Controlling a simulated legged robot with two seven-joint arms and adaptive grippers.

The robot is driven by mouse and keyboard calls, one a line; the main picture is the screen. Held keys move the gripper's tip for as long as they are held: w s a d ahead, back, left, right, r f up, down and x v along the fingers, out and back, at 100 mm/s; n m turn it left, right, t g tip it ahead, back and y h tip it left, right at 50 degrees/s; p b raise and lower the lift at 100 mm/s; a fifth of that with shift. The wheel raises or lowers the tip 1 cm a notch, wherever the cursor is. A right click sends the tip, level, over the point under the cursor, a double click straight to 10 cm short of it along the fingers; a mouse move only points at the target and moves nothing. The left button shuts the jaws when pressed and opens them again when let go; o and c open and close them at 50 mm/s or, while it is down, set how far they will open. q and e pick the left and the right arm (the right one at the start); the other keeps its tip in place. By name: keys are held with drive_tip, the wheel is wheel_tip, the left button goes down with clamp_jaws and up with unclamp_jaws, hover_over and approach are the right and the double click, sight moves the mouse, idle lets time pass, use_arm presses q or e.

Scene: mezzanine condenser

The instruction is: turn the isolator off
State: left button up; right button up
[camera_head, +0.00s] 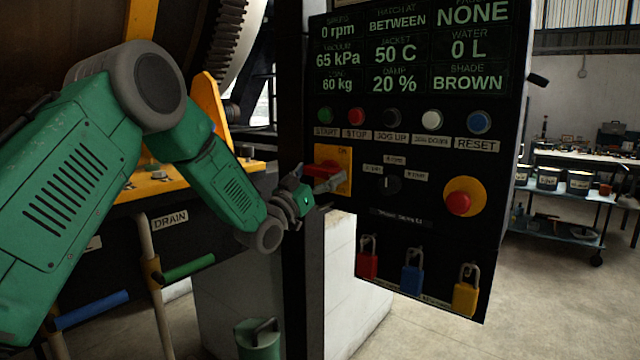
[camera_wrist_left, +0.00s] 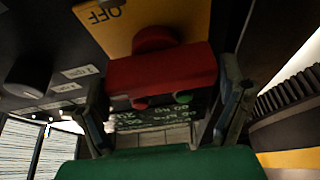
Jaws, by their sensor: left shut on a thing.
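The isolator is a yellow plate (camera_head: 346,178) with a red handle (camera_head: 325,170), on the left side of the black control panel. ON is lettered at the plate's top in the head view. In the left wrist view the red handle (camera_wrist_left: 160,72) lies crosswise in front of the yellow plate (camera_wrist_left: 165,22), which shows OFF upside down. My left gripper (camera_head: 316,179) is at the handle, with a finger on either side. In the wrist view my left gripper (camera_wrist_left: 163,108) is shut on the handle. My right gripper is not in view.
A black selector knob (camera_head: 388,185) and red emergency button (camera_head: 459,203) are right of the isolator. A row of push buttons (camera_head: 388,118) is above. Red (camera_head: 367,264), blue (camera_head: 411,278) and yellow (camera_head: 465,298) padlocks hang below. A dark post (camera_head: 303,270) stands close by my gripper.

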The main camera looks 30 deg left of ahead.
use_arm(q)
drive_tip(key=m+h, duration=0.1)
drive_tip(key=m, duration=0.1)
drive_tip(key=m+h+b, duration=0.1)
drive_tip(key=m, duration=0.1)
drive_tip(key=m+g+h+b, duration=0.1)
drive_tip(key=m, duration=0.1)
drive_tip(key=shift+f+m, duration=0.3)
drive_tip(key=shift+m, duration=0.1)
drive_tip(key=shift+r+m+g+h+b, duration=0.1)
drive_tip(key=shift+m+g+h+b, duration=0.4)
drive_tip(key=shift+m, duration=0.85)
drive_tip(key=shift+m+g+h+b, duration=0.3)
drive_tip(key=shift+m+h+b, duration=0.3)
drive_tip(key=shift+m, duration=0.75)
drive_tip(key=o, duration=0.9)
drive_tip(key=shift+w, duration=0.1)
drive_tip(key=shift+w+a, duration=0.1)
drive_tip(key=shift+w, duration=0.15)
drive_tip(key=shift+s+a, duration=0.15)
drive_tip(key=shift+s, duration=0.2)
drive_tip(key=v, duration=1.1)
drive_tip(key=shift+a+f, duration=0.2)
drive_tip(key=shift+f, duration=0.05)
